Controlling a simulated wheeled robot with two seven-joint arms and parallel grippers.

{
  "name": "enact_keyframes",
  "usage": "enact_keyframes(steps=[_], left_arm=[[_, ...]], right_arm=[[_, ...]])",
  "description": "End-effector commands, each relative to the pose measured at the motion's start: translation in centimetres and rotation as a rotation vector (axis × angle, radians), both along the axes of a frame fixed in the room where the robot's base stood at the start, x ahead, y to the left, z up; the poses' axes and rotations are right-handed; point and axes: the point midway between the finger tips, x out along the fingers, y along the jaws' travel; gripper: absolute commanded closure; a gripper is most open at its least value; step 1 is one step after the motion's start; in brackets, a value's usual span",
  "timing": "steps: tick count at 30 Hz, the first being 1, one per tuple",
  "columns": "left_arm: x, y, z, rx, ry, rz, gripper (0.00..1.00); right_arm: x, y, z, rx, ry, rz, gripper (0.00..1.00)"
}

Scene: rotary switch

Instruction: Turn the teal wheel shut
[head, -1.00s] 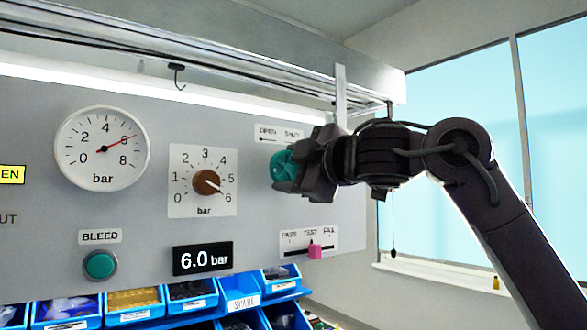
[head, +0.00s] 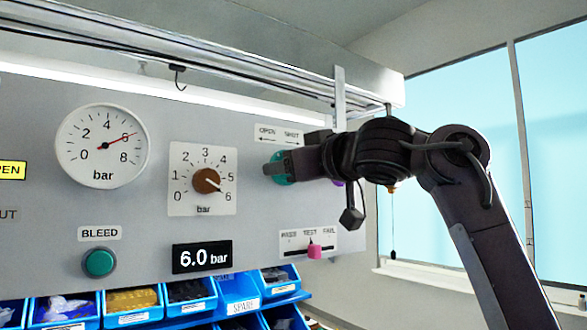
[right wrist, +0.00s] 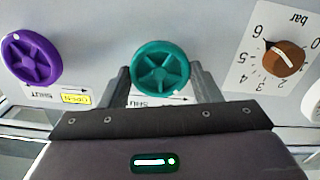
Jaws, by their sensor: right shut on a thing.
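The teal wheel (right wrist: 160,70) is mounted on the grey panel. In the right wrist view it sits between the two fingers of my right gripper (right wrist: 163,80), one finger on each side of its rim. My right gripper is shut on the wheel. In the head view the gripper (head: 277,168) covers most of the teal wheel (head: 279,181); only bits of its edge show. An OPEN/SHUT label (head: 278,134) with arrows is above the wheel in the head view. My left gripper is not in view.
A purple wheel (right wrist: 32,60) with a yellow OPEN tag (right wrist: 76,99) is beside the teal one. The brown knob (head: 206,181) points near 6; the display (head: 203,258) reads 6.0 bar. The pink slider (head: 314,251) is below my gripper. Blue bins (head: 135,304) line the bottom.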

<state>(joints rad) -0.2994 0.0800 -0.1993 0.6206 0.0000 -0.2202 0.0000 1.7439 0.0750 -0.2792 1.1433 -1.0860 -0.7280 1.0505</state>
Motion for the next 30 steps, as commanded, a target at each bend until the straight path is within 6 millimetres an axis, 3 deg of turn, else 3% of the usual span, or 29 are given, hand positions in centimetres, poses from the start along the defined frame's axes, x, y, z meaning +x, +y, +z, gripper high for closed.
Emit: enact_keyframes(steps=[18,30], left_arm=[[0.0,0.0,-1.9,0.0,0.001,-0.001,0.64],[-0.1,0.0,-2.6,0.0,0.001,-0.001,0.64]], right_arm=[[-0.1,-0.2,0.4,0.464,0.324,0.003,0.66],[-0.1,-0.4,0.5,0.629,0.442,0.003,0.66]])
